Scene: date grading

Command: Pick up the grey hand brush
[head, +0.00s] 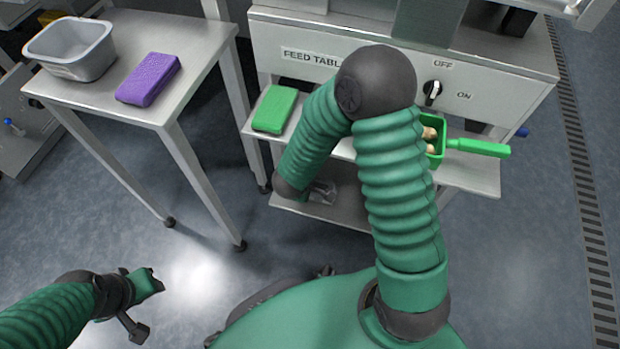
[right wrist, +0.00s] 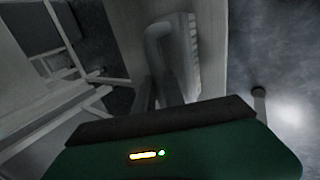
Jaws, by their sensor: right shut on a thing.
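The grey hand brush (right wrist: 191,55) shows in the right wrist view, with a curved grey handle and a ridged bristle edge, over a pale shelf. My right gripper (right wrist: 170,92) is shut on it; the fingers are dim and partly hidden by the wrist housing. In the head view my right arm bends down in front of the feed table to its lower shelf, and its jaws and the brush cannot be made out clearly. My left gripper (head: 143,305) is open and empty above the floor at the lower left.
The feed table (head: 470,178) carries a green pad (head: 274,109) and a green scoop (head: 478,147) with brownish pieces in it. Its lower shelf (head: 345,212) is partly hidden. A side table (head: 190,75) at the left holds a grey tub (head: 72,60) and a purple pad (head: 148,79).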

